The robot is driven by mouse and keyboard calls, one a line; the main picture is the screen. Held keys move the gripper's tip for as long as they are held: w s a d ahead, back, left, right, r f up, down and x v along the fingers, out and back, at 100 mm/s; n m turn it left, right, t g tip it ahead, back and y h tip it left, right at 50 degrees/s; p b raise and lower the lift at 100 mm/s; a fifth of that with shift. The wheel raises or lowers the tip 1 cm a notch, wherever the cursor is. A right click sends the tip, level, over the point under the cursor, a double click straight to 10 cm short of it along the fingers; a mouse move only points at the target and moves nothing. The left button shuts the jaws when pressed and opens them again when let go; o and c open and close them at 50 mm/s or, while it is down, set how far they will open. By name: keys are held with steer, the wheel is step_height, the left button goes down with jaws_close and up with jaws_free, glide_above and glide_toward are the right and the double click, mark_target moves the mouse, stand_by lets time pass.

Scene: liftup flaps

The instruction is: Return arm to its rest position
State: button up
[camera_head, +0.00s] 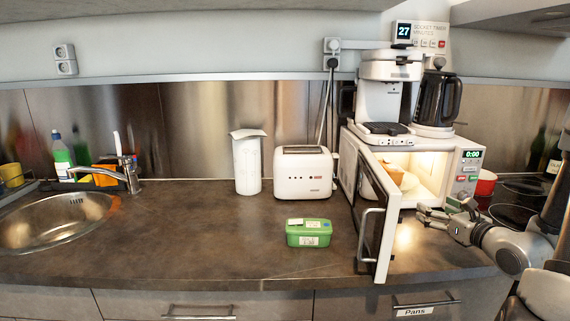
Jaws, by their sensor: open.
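My gripper (433,217) is at the right, in front of the lit microwave (454,180). Its fingers point left and are apart, with nothing between them. It is just right of the open microwave door (381,225), which swings out toward the counter's front edge. My arm reaches in from the right edge of the view. Inside the microwave is some light brown food (407,180), partly hidden by the door.
A green lidded box (308,233) sits on the counter left of the door. A white toaster (304,173) and a paper roll (247,163) stand behind it. A coffee maker (385,95) tops the microwave. A red pot (485,183) stands right. The counter's left-middle is clear.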

steer(key=s+a+f+n+g+y, duration=0.1)
steer(key=s+a+n+g+y, duration=0.2)
steer(key=s+a+n+g, duration=0.45)
steer(key=s+a+n+g+y, duration=0.45)
steer(key=s+n, duration=0.35)
steer(key=s, duration=0.4)
steer(key=s+d+r+n+g+h, duration=0.45)
steer(key=s+d+n+h, duration=0.4)
steer(key=n, duration=0.35)
step_height(320, 180, up, 10)
steer(key=w+a+n+t+h, duration=0.1)
steer(key=a+n+t+h, duration=0.1)
steer(key=n+t, duration=0.2)
steer(key=shift+w+a+n+h, duration=0.3)
steer(key=shift+w+n+h, duration=0.1)
steer(key=shift+n, duration=0.35)
steer(key=shift+r, duration=0.1)
steer(key=shift+c, duration=0.5)
